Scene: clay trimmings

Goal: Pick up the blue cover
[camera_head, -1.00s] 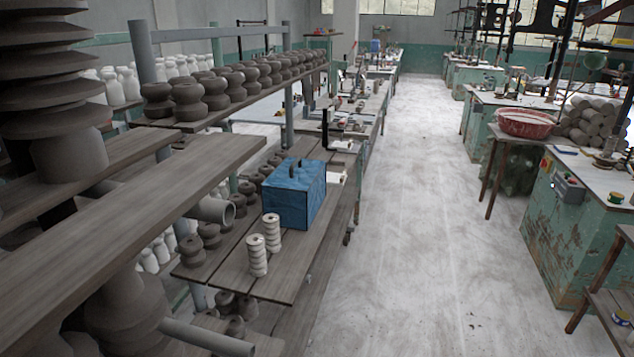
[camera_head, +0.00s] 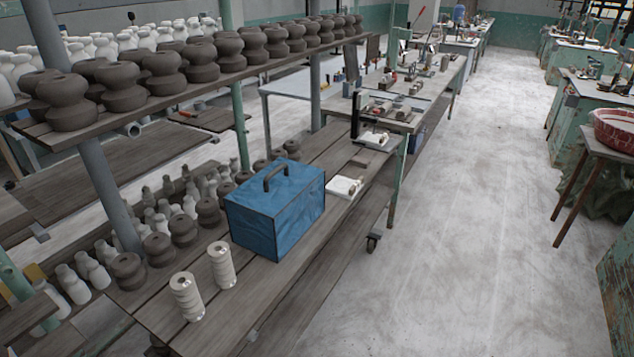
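A blue box-shaped cover (camera_head: 277,209) with a dark handle on top stands upright on a wooden plank shelf (camera_head: 262,286) left of the aisle. Its top and two sides show, and nothing covers it. My gripper is not in view.
Two ribbed white insulators (camera_head: 186,297) stand on the shelf in front of the cover, and a small white block (camera_head: 344,187) lies behind it. Dark clay pieces (camera_head: 165,72) line a higher shelf at left. A red basin (camera_head: 614,130) sits on a stand at right. The aisle floor (camera_head: 455,200) is clear.

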